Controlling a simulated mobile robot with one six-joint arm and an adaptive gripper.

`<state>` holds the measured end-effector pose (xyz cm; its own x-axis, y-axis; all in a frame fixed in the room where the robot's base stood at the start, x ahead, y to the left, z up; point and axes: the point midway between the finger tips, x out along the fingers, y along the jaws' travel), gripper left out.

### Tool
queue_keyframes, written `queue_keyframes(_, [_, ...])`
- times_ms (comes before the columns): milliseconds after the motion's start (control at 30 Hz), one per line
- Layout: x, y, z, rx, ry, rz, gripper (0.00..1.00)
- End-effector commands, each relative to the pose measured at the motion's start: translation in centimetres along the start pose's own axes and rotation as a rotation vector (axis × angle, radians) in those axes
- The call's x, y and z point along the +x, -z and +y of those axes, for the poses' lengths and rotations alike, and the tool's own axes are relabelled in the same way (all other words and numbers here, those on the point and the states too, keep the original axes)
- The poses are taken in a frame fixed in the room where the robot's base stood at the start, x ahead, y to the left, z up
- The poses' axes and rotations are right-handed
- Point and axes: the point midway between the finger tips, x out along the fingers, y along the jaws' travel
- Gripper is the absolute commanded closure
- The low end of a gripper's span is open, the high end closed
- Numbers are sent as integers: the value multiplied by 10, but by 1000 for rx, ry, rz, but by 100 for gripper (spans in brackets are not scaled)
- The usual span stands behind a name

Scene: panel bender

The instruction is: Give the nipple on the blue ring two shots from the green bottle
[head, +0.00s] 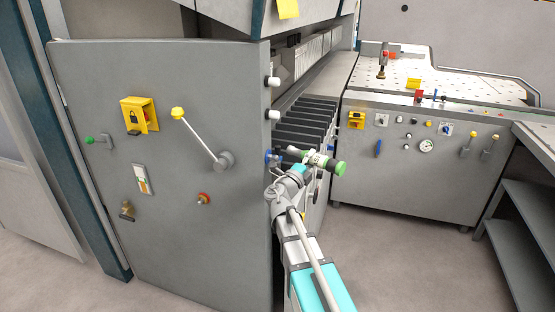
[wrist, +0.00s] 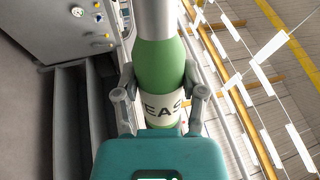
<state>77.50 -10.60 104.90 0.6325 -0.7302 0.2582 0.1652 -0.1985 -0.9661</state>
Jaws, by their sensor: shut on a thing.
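My gripper (head: 310,163) is shut around the green bottle (head: 340,168), which lies roughly sideways, its green rounded end to the right and its narrower end to the left. In the wrist view, both fingers of my gripper (wrist: 162,98) press on the sides of the bottle (wrist: 160,66) near its white label, which reads "EAS". Its pale grey top points away from my gripper. A small blue part (head: 269,156), which looks like the blue ring, shows at the grey panel's right edge, just left of the bottle's narrow end. The nipple itself is too small to make out.
The large grey panel (head: 160,240) on the left carries a yellow lock box (head: 139,116) and a yellow-knobbed lever (head: 203,139). Dark slats (head: 305,122) stand behind the bottle. A grey cabinet (head: 400,187) with controls is at the right. The floor (head: 400,265) in front is clear.

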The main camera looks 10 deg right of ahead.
Motion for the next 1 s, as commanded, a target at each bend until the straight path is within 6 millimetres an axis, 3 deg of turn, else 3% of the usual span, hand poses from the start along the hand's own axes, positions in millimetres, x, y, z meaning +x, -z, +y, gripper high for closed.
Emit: queue_keyframes(1000, [-3,-10,-1,-1,1,0,100])
